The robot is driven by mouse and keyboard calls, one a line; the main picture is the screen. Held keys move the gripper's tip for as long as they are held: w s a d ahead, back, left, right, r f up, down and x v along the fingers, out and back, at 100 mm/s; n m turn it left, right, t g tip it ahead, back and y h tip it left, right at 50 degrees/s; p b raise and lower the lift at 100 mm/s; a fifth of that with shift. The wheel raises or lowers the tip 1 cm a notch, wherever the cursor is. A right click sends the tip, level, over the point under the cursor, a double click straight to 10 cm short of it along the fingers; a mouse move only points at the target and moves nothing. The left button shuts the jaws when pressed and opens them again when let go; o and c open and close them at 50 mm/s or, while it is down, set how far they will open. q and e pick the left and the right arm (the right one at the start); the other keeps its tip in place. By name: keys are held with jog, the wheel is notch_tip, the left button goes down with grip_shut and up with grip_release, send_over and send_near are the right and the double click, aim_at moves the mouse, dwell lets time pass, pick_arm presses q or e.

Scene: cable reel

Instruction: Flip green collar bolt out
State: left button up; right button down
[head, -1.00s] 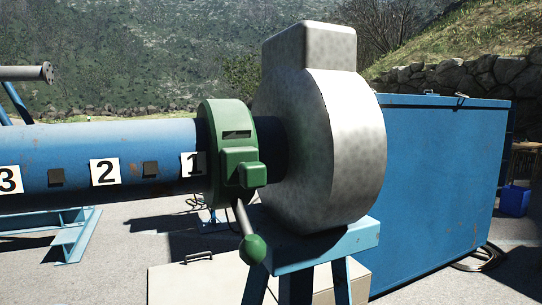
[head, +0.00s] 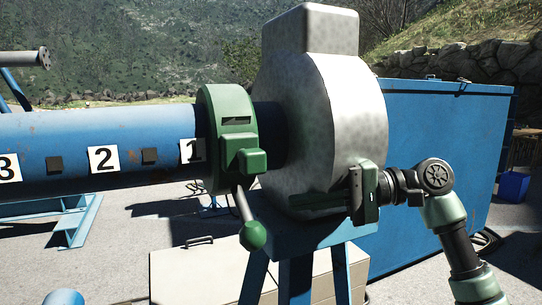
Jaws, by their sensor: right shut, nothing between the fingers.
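The green collar (head: 212,140) sits around the blue numbered shaft, against the 1 label. A green block (head: 251,161) stands out from its front, and a lever with a round green knob (head: 253,236) hangs down below it, tilted to the right. I cannot tell which part is the bolt. My right gripper (head: 292,201) has come in from the right, in front of the grey housing, its fingers pointing left. It is shut and empty, right of the lever and apart from it. My left gripper is not in view.
The large grey housing (head: 322,100) stands right behind the collar, on a blue stand (head: 318,238). The blue shaft (head: 70,140) runs to the left with labels 1, 2 and 3. A beige box (head: 190,270) lies below. A blue container (head: 440,140) stands behind on the right.

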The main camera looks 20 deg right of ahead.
jog(key=y, duration=0.2)
send_near(266, 162)
jog(key=w+d, duration=0.2)
jog(key=w, duration=0.2)
jog(key=p+x, duration=0.4)
jog(key=x, duration=0.5)
jog(key=shift+a+g, duration=0.3)
jog(key=shift+a, duration=0.05)
jog(key=shift+w+f, duration=0.1)
jog(key=shift+f, duration=0.05)
jog(key=s+b, duration=0.1)
jog(key=s, duration=0.2)
jog(key=shift+s+d, duration=0.1)
jog(key=shift+s, duration=0.2)
jog(key=shift+w, duration=0.1)
